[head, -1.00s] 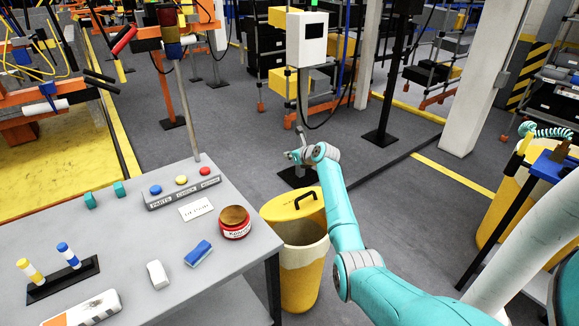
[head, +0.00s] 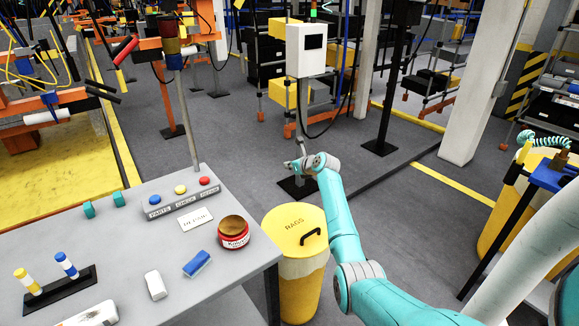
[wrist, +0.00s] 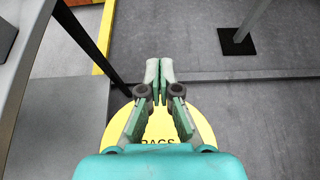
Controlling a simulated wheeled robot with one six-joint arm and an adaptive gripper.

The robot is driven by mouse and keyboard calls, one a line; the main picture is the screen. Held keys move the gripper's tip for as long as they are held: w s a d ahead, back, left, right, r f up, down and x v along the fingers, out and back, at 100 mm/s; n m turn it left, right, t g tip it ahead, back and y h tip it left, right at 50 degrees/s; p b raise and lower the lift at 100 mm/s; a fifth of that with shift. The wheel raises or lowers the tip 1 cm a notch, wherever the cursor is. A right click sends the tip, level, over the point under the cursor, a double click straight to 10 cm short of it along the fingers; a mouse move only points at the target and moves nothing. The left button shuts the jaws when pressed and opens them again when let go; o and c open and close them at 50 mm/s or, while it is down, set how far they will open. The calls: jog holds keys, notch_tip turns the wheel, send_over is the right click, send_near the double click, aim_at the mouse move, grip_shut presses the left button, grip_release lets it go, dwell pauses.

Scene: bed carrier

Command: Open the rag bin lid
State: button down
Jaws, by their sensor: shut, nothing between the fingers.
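The rag bin (head: 300,293) is a yellow cylinder on the floor at the table's right end. Its yellow lid (head: 284,238) lies down over the opening, with the word RAGS and a black handle (head: 311,236) showing. In the wrist view the lid (wrist: 204,128) is below and behind the fingers, partly hidden by my gripper; the handle does not show there. My gripper (wrist: 159,74) is shut and empty, its fingertips together past the lid's far edge. In the head view my gripper (head: 296,164) is beyond the bin, apart from the handle.
A white-headed post (head: 306,50) stands behind my gripper. Grey floor is clear left of the post.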

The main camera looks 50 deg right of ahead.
dwell(0.3)
jog(key=v, duration=1.2)
